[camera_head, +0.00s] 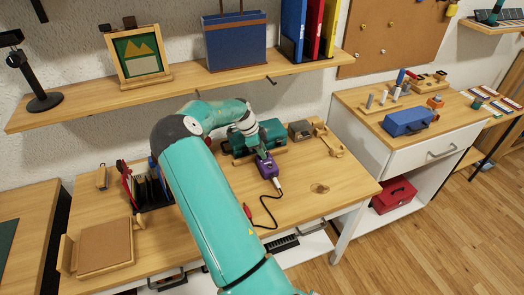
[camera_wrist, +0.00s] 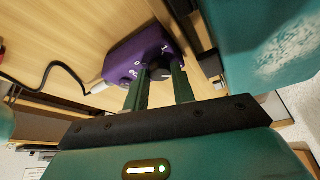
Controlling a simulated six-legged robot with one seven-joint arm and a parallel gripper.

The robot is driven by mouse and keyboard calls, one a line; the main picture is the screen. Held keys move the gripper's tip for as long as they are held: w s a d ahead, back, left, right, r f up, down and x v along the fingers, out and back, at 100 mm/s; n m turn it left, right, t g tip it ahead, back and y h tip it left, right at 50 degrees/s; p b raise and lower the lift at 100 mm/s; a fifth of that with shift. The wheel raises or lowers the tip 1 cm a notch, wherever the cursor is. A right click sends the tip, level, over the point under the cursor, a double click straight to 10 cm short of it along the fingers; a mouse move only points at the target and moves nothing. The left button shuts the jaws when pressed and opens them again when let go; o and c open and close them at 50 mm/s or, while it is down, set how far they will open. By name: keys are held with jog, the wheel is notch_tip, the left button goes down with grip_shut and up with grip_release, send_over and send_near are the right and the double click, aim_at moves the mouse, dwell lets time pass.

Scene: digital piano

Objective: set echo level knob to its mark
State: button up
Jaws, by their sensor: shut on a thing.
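The purple pedal box (camera_head: 267,169) stands on the wooden desk, with a cable plugged into its near side. In the wrist view the purple box (camera_wrist: 127,57) shows a dark round knob (camera_wrist: 158,72) and small white markings on its face. My gripper (camera_wrist: 160,69) has its two green fingers on either side of this knob, shut on it. In the head view my gripper (camera_head: 262,153) is at the top of the box, and the knob is hidden there. The knob's pointer and its target mark cannot be made out clearly.
A dark cable (camera_head: 271,215) runs from the box across the desk. A shelf (camera_head: 190,88) hangs above. The desk front right of the box is mostly clear.

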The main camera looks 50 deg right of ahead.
aim_at(267, 153)
jog(key=shift+a+f, duration=0.1)
jog(key=shift+f, duration=0.05)
jog(key=o, duration=0.9)
jog(key=shift+o, duration=0.5)
jog(key=shift+r, duration=0.45)
notch_tip(267, 153, up, 3)
jog(key=shift+f, duration=0.15)
jog(key=s+a+r, duration=0.9)
jog(key=a, duration=0.1)
jog(key=shift+s+a+r, duration=0.15)
jog(key=shift+s+r, duration=0.1)
